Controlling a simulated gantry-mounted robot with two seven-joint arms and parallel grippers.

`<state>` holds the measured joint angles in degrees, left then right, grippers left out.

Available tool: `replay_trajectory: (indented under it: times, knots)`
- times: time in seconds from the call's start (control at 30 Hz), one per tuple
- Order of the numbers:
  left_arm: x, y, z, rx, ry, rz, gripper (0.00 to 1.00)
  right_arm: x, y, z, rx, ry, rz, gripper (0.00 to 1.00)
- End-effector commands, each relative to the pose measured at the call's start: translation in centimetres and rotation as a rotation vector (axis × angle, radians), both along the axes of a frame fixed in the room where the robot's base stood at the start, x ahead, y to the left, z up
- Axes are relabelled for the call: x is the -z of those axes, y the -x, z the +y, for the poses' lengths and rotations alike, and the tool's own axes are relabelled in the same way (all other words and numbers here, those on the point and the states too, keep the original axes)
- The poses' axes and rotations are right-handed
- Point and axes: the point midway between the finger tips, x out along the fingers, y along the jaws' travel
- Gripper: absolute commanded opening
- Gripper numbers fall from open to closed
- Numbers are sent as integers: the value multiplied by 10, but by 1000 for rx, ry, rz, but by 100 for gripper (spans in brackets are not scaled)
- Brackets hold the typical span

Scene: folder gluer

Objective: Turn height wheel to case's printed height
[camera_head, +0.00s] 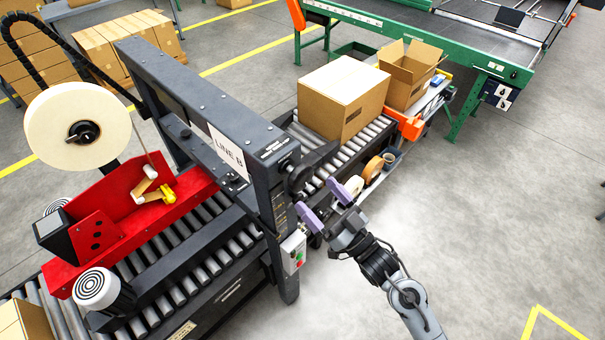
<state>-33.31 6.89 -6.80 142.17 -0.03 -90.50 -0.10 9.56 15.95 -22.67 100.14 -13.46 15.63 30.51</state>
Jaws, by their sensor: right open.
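The height wheel (301,178) is a dark knob with arms on the near end of the machine's grey crossbeam. My right gripper (325,204) is open, its two purple fingers spread just below and right of the wheel; I see nothing between them. Whether a finger touches the wheel I cannot tell. A scale with yellowish marks (281,208) runs down the post below the wheel, too small to read. A closed brown case (343,97) stands on the rollers behind the beam; no printed height is legible on it. My left gripper is out of view.
A control box with red and green buttons (293,252) hangs on the post below the wheel. Tape rolls (373,168) lie on a side shelf beyond my gripper. An open carton (410,75) stands behind. The floor at right is clear.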

Motion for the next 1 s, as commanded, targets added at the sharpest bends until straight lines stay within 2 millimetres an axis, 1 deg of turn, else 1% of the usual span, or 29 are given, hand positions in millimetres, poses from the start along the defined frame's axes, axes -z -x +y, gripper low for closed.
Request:
replay_trajectory:
  times: [0.03, 0.1, 0.2, 0.4, 0.6, 0.87, 0.97, 1.0]
  knots:
    - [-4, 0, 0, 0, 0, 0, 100, -7, -6, 6, -1, -1, -2, 100]
    - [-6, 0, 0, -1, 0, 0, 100, -11, -14, 14, 0, -1, -2, 100]
    - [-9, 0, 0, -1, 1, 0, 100, -16, -24, 24, -1, -1, -1, 100]
    - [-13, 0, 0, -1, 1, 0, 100, -23, -39, 37, 0, 0, 0, 100]
    - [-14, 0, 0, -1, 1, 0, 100, -26, -45, 43, 0, 1, -1, 100]
    - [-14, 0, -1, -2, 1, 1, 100, -26, -45, 44, 1, 1, 0, 100]
    - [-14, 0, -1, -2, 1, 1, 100, -26, -45, 43, 1, 1, 0, 86]
    - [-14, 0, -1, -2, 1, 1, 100, -26, -45, 43, 1, 1, 0, 80]
